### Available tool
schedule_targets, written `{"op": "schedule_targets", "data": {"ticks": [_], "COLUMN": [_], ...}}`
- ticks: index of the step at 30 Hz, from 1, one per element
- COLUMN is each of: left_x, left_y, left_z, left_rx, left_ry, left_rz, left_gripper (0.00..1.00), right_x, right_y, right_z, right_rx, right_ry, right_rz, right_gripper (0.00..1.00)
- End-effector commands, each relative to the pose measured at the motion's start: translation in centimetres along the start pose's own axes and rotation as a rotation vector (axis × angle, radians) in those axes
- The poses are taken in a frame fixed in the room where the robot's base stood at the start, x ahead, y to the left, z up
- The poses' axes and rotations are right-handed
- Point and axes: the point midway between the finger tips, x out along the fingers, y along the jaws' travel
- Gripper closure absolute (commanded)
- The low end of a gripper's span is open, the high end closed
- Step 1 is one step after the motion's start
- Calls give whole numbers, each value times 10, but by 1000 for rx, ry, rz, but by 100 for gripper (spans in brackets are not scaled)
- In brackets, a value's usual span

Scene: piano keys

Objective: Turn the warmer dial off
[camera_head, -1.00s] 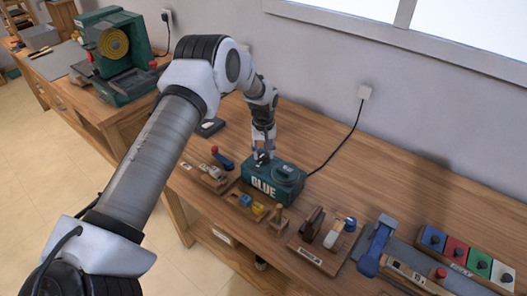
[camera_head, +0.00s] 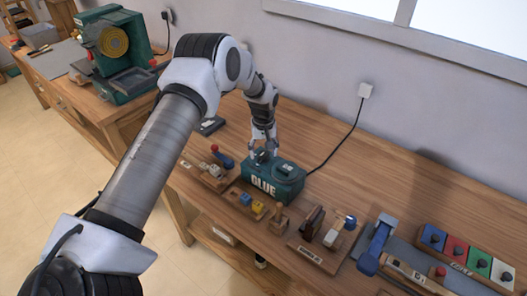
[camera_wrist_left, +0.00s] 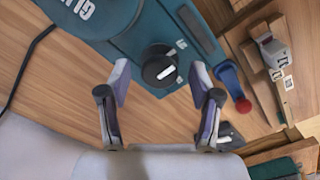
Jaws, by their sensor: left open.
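The teal glue warmer (camera_head: 272,187), marked GLUE, stands on the wooden bench. Its dial (camera_wrist_left: 158,64) is a round black knob with a white pointer bar, on the warmer's top face in the left wrist view. The pointer lies tilted, toward small white marks on the right of the dial. My left gripper (camera_head: 263,154) is over the dial end of the warmer. In the left wrist view its two fingers (camera_wrist_left: 160,76) are spread, one on each side of the dial, with visible gaps. It holds nothing. My right gripper is not in view.
A small rack with a red-tipped blue tool (camera_wrist_left: 233,84) lies close beside the warmer. A wooden tray with blue and yellow pieces (camera_head: 246,201) sits in front. A black cord (camera_head: 338,145) runs from the warmer to the wall socket. The bench behind the warmer is clear.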

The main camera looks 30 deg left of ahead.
Motion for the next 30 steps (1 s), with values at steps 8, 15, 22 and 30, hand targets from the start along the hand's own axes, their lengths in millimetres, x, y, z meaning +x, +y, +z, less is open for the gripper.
{"op": "schedule_targets", "data": {"ticks": [8,15,22,30], "left_x": [-47,-103,-119,-118], "left_y": [1,1,0,0], "left_z": [-1,-1,0,0], "left_rx": [0,-1,-1,0], "left_ry": [4,1,-2,-2], "left_rz": [4,1,-1,-1], "left_gripper": [36,36,36,36], "right_x": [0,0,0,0], "right_y": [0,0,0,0], "right_z": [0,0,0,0], "right_rx": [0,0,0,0], "right_ry": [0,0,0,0], "right_rz": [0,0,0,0], "right_gripper": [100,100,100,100]}}
